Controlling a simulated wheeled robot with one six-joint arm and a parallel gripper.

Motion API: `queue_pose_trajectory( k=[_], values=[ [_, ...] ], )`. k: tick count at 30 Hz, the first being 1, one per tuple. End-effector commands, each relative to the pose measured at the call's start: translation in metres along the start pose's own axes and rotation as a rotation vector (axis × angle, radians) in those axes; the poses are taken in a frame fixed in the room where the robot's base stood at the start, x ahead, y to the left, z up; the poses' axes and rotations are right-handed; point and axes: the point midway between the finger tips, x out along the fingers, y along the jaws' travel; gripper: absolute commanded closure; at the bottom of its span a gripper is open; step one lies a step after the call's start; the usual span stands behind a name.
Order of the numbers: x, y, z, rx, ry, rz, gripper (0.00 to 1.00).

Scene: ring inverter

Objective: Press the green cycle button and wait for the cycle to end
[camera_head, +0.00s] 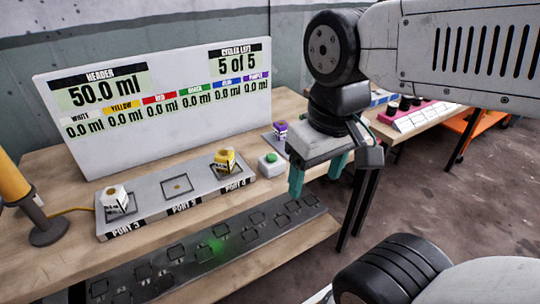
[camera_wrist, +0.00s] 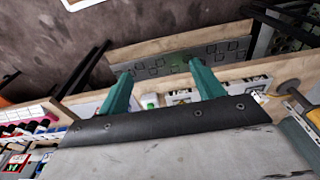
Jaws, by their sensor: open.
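The green cycle button (camera_head: 270,158) sits on top of a small white box (camera_head: 271,168) at the right end of the port strip. In the wrist view the green button (camera_wrist: 150,99) shows between my fingers, beyond the gripper's edge. My gripper (camera_head: 318,176) is open and empty, with its teal fingers pointing down. It hangs to the right of the button in the head view, apart from it. In the wrist view the two fingertips (camera_wrist: 159,68) are wide apart. The white display panel (camera_head: 150,100) reads header 50.0 ml, cycles left 5 of 5, and 0.0 ml for each colour.
The port strip (camera_head: 150,217) holds a white container (camera_head: 115,197) and a yellow container (camera_head: 224,159), with an empty middle slot. A purple container (camera_head: 280,131) stands behind the button. A yellow beacon (camera_head: 14,182) is at left. A lower grey shelf (camera_head: 236,243) with marked squares is clear.

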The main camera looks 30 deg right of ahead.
Motion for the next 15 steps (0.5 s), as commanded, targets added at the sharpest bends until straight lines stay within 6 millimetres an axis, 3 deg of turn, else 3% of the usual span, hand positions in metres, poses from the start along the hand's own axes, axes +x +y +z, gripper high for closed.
queue_pose_trajectory(
  k=[9, 11, 15],
  values=[
    [0.0, 0.0, 0.0, 0.0, 0.0, 0.0, 0.33],
    [0.0, 0.0, 0.0, 0.0, 0.0, 0.0, 0.47],
    [0.0, 0.0, 0.0, 0.0, 0.0, 0.0, 0.86]
  ],
)
